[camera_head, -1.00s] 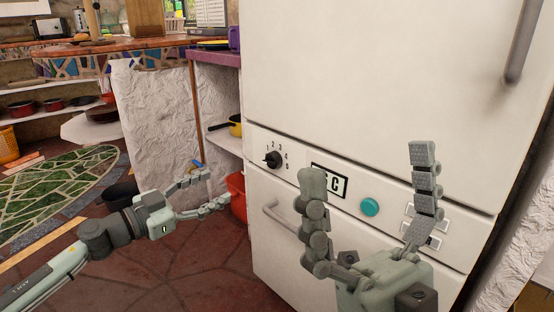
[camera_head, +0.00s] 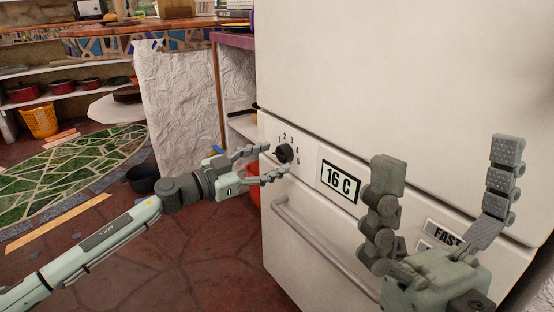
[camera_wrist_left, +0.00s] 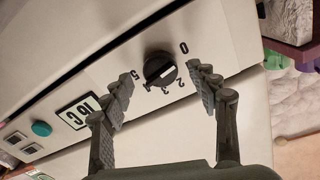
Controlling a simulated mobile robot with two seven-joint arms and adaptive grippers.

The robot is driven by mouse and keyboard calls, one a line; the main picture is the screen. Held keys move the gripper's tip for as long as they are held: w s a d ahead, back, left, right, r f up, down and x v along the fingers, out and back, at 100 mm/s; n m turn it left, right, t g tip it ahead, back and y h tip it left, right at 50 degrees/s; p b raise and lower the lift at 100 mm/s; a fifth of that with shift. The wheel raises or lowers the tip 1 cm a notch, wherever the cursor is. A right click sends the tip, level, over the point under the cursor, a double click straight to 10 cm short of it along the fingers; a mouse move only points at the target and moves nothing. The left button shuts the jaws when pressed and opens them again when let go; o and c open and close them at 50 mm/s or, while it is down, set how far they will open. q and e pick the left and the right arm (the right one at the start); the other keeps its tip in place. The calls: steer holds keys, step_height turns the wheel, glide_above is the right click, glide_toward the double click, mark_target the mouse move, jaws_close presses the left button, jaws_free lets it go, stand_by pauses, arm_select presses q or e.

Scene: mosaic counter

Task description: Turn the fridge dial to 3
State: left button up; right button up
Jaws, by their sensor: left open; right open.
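The black fridge dial (camera_head: 284,153) is on the panel of the white fridge (camera_head: 400,70), with printed numbers around it. It also shows in the left wrist view (camera_wrist_left: 160,68), with a pale bar across its face. I cannot tell for sure which number it points to. My left gripper (camera_head: 275,159) is open at the dial. In the left wrist view its fingers (camera_wrist_left: 160,76) stand on either side of the dial; I cannot tell whether they touch it. My right gripper (camera_head: 448,160) is open and empty in front of the fridge, at the right.
A display (camera_head: 339,181) reading 16 C is right of the dial. A teal button (camera_wrist_left: 41,129) shows in the left wrist view. A fridge handle bar (camera_head: 325,250) runs below the panel. A black pot (camera_head: 143,180) stands on the floor at the left.

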arm_select(q)
steer(key=shift+x, duration=1)
steer(key=shift+c, duration=0.5)
steer(key=c, duration=1.1)
steer(key=shift+o, duration=0.2)
